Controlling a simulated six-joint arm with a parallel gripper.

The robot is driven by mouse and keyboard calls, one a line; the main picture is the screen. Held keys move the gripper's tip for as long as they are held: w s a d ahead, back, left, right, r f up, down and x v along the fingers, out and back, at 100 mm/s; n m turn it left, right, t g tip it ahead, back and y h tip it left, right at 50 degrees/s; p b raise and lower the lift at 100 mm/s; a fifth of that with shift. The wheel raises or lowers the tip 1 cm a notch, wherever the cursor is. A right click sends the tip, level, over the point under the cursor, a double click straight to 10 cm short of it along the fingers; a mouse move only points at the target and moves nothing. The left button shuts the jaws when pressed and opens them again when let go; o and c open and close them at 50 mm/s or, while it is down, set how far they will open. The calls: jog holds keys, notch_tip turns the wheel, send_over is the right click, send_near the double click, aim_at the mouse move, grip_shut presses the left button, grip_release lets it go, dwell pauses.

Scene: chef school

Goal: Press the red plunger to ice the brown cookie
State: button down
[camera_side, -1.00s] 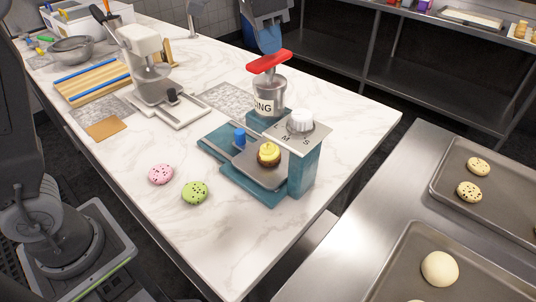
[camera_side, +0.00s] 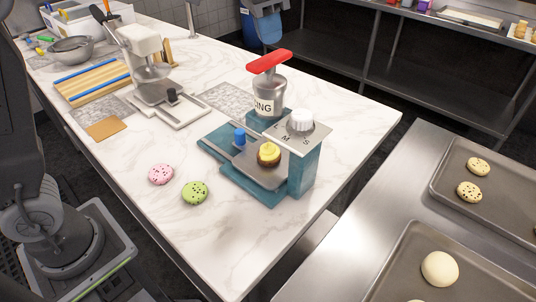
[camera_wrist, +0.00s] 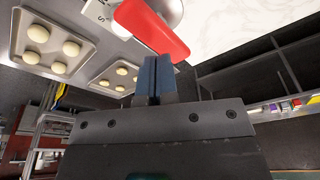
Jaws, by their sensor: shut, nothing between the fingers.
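The red plunger (camera_side: 270,61) sits on top of a metal icing cylinder (camera_side: 268,97) on the teal icing machine (camera_side: 304,172). The brown cookie (camera_side: 264,162) rests on the machine's plate below the dial, with yellow icing (camera_side: 269,149) piled on top. The fingertips are hard to make out in the side view.
A pink cookie (camera_side: 161,174) and a green cookie (camera_side: 195,192) lie on the marble counter left of the machine. A white dial (camera_side: 300,121) and a blue knob (camera_side: 240,138) stand on the machine. A mixer (camera_side: 147,60) stands behind left.

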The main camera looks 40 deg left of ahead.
notch_tip(320, 180, up, 5)
jog(key=shift+f, duration=0.1)
jog(key=shift+r, duration=0.45)
jog(key=s+a+f+n+t, duration=0.1)
jog(key=s+a+f+n, duration=0.2)
jog(key=s+f, duration=0.5)
jog(key=s+a+f+n+t+y, duration=0.1)
jog(key=s+a+f, duration=0.5)
jog(key=s, duration=0.8)
notch_tip(320, 180, down, 3)
jog(key=shift+s+f+n+t, duration=0.1)
jog(key=shift+s+n+t, duration=0.15)
jog(key=shift+n+t, duration=0.65)
jog(key=c, duration=1.8)
grip_release()
